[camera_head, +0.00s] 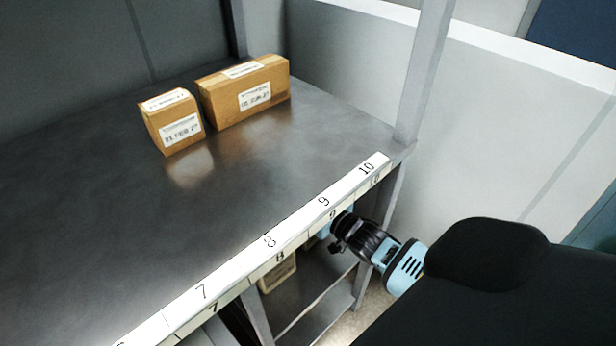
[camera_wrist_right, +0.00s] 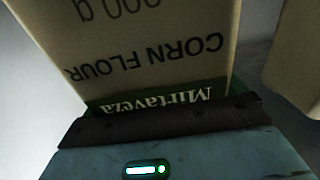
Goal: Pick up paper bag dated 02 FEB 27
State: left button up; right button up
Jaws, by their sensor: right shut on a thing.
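A paper bag of corn flour (camera_wrist_right: 150,45) fills the middle of the right wrist view, its print upside down with a green "Mirtaveza" band. No date shows on the visible face. My right gripper (camera_wrist_right: 165,122) is shut on this bag, at the green band end. In the head view my right gripper (camera_head: 338,232) is at the front edge of the shelf, its tip partly hidden under the numbered strip. My left gripper is not in view.
Two cardboard boxes stand on the upper shelf (camera_head: 80,220): a small one (camera_head: 172,120) and a longer one (camera_head: 245,92). A pale tan item (camera_head: 277,273) shows on a lower level. Another pale bag (camera_wrist_right: 292,60) stands at right in the wrist view. A post (camera_head: 425,70) rises nearby.

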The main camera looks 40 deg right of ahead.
notch_tip(320, 180, up, 9)
jog(key=shift+f+p, duration=0.2)
jog(key=shift+p, duration=0.75)
jog(key=shift+r, duration=0.4)
